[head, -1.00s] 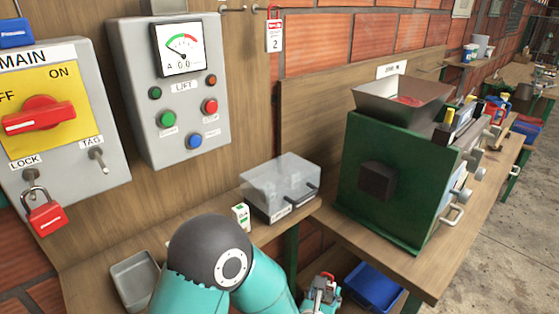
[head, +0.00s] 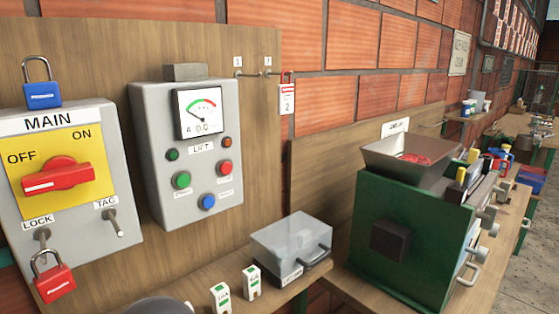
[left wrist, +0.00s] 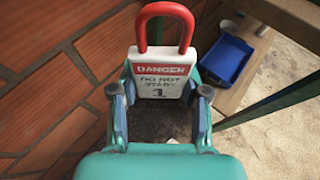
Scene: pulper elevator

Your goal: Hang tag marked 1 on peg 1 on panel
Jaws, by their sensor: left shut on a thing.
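The tag marked 1 (left wrist: 160,82), white with a red DANGER band and a red loop on top, is in the left wrist view. My left gripper (left wrist: 160,98) is shut on it, one finger at each side, loop upward. In the head view the gripper and tag are out of frame. Two pegs stick out from the wooden panel (head: 265,130) at its upper right. The left one, seemingly peg 1 (head: 248,74), is bare; its small label is hard to read. A tag marked 2 (head: 287,97) hangs at the end of the right peg (head: 277,73). My right gripper is not in view.
Left of the pegs are the lift box (head: 190,150) with a grey block on top, and the MAIN switch box (head: 65,190) with padlocks. Below are a clear-lidded box (head: 292,250) and a green machine (head: 405,240). A blue tray (left wrist: 228,58) lies low down.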

